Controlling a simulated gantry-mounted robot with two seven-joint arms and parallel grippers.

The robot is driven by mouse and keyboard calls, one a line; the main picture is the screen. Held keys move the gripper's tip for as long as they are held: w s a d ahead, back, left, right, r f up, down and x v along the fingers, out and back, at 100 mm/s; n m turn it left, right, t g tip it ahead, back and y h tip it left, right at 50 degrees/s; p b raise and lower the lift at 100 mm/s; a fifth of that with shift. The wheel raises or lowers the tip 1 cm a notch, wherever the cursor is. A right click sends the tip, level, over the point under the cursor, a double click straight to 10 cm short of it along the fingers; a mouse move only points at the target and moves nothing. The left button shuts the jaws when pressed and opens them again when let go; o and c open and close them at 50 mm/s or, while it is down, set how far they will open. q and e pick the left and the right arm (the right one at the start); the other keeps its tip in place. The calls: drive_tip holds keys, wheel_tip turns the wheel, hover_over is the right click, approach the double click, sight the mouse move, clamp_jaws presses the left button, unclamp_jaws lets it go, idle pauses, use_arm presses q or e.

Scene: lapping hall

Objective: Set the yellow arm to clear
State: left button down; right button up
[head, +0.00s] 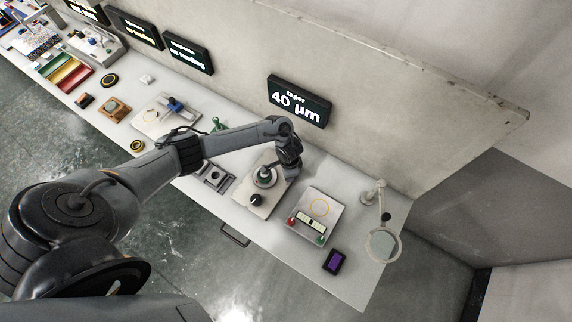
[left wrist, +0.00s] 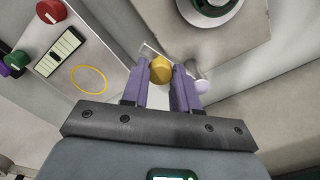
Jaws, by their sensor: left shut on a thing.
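My left gripper reaches down in the head view (head: 287,172) beside the machine plate (head: 248,196) that carries a round grey disc with a green top (head: 265,174). In the left wrist view its purple fingers (left wrist: 161,80) are shut on a yellow rounded knob (left wrist: 161,70), which I take as the end of the yellow arm. A thin pale frame or bar shows just beyond the knob; how it joins the knob is unclear. The knob is hidden behind my wrist in the head view. The arm's setting cannot be read. My right gripper is not in view.
A display (head: 299,101) reads "Lapper 40 µm" on the wall. Right of the plate stands a panel (head: 313,211) with a yellow ring and red and green knobs. A magnifier (head: 382,246) and purple-screened box (head: 334,261) lie near the bench's right end.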

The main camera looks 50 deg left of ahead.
use_arm(q)
drive_tip(key=c, duration=0.8)
unclamp_jaws()
drive_tip(key=shift+w+d, duration=0.1)
drive_tip(key=shift+d, duration=0.05)
drive_tip(key=shift+c, duration=0.2)
drive_tip(key=shift+r, duration=0.15)
drive_tip(key=shift+r, duration=0.3)
wheel_tip(320, 180, up, 10)
drive_tip(key=p, duration=0.2)
drive_tip(key=shift+f, duration=0.1)
